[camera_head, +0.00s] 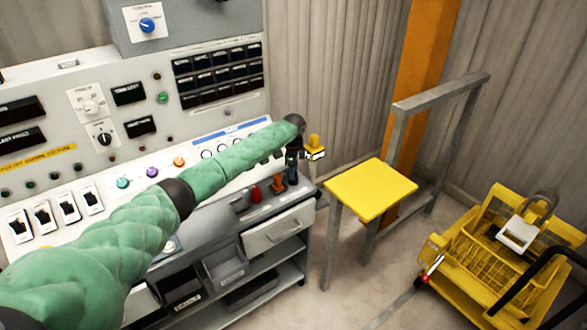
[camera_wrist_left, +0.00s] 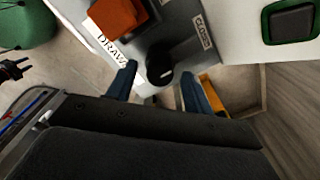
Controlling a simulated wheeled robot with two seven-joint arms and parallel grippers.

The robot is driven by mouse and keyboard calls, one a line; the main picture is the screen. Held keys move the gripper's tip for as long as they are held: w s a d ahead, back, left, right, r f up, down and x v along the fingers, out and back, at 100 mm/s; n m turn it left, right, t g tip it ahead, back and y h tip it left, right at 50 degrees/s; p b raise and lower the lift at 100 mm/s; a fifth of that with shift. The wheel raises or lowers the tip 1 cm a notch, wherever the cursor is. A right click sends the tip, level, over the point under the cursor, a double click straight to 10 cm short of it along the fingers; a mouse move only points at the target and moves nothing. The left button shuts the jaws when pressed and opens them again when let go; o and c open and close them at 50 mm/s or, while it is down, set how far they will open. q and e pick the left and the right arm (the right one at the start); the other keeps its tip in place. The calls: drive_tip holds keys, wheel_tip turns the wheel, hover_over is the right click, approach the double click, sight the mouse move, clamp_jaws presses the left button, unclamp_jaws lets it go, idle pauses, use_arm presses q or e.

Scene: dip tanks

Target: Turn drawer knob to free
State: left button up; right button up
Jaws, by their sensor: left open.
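A dark round knob (camera_wrist_left: 160,68) shows in the left wrist view on a grey panel, between a partly hidden label starting "DRAW" and a "CLOSED" label. A light mark shows on its face. My left gripper (camera_wrist_left: 158,82) is open, with one blue finger on each side of the knob in the picture. I cannot tell whether the fingers touch it. In the head view my left gripper (camera_head: 292,172) points down at the console's right end and hides the knob. A grey drawer (camera_head: 278,228) with a handle sits below, and looks closed.
An orange piece (camera_head: 278,184) and a red piece (camera_head: 255,193) stand on the console close to my left gripper. A yellow-topped stand (camera_head: 370,190) is to the right, with a yellow cart (camera_head: 500,255) beyond. Floor is clear in front of the stand.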

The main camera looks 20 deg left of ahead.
use_arm(q)
drive_tip(key=c, duration=1)
drive_tip(key=shift+o, duration=0.2)
drive_tip(key=shift+r+n+p, duration=0.1)
drive_tip(key=shift+n+p, duration=0.2)
drive_tip(key=shift+n, duration=0.1)
drive_tip(key=n+p, duration=0.4)
drive_tip(key=n, duration=0.4)
drive_tip(key=shift+r+p, duration=0.1)
drive_tip(key=shift+p, duration=0.2)
use_arm(e)
drive_tip(key=s+d+f, duration=0.4)
drive_tip(key=f, duration=0.4)
use_arm(q)
drive_tip(key=n+p, duration=0.3)
drive_tip(key=n, duration=0.4)
drive_tip(key=shift+w+n+p, duration=0.1)
drive_tip(key=shift+n+p, duration=0.6)
drive_tip(key=shift+n, duration=0.5)
use_arm(e)
drive_tip(key=s+d+f, duration=0.2)
drive_tip(key=s, duration=0.9)
drive_tip(key=shift+s+f+h, duration=0.15)
drive_tip(key=shift+f+h, duration=0.1)
drive_tip(key=shift+h, duration=0.05)
